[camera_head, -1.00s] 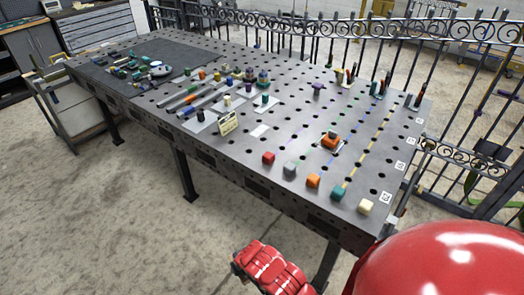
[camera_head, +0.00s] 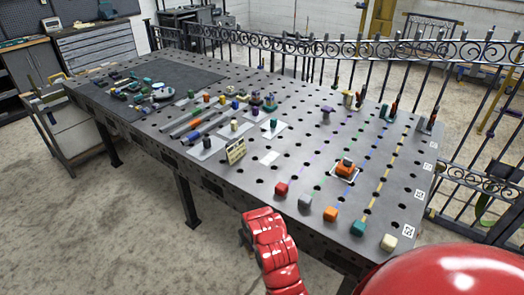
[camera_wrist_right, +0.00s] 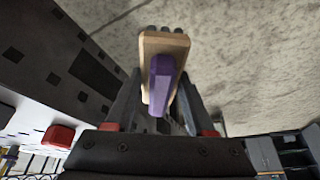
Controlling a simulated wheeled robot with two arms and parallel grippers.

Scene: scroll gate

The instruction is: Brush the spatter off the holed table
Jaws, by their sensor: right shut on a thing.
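The holed table (camera_head: 235,187) is a dark grey top with a grid of round holes. I cannot make out spatter on it at this size. In the right wrist view my right gripper (camera_wrist_right: 160,88) is shut on a brush with a tan wooden body (camera_wrist_right: 165,43), a purple grip (camera_wrist_right: 160,75) and dark tufts at its far end. The brush is over the floor, beside the table's front side (camera_wrist_right: 85,78). In the head view my red right arm is at the front edge; its gripper and the brush are hidden there. My left gripper is not in view.
A red block (camera_head: 281,188), grey, orange, teal and cream (camera_head: 389,242) blocks line the front right edge. An orange object (camera_head: 344,168) sits on a white pad. A small sign (camera_head: 235,151), rods and small parts stand further left. An iron fence (camera_head: 350,50) runs behind.

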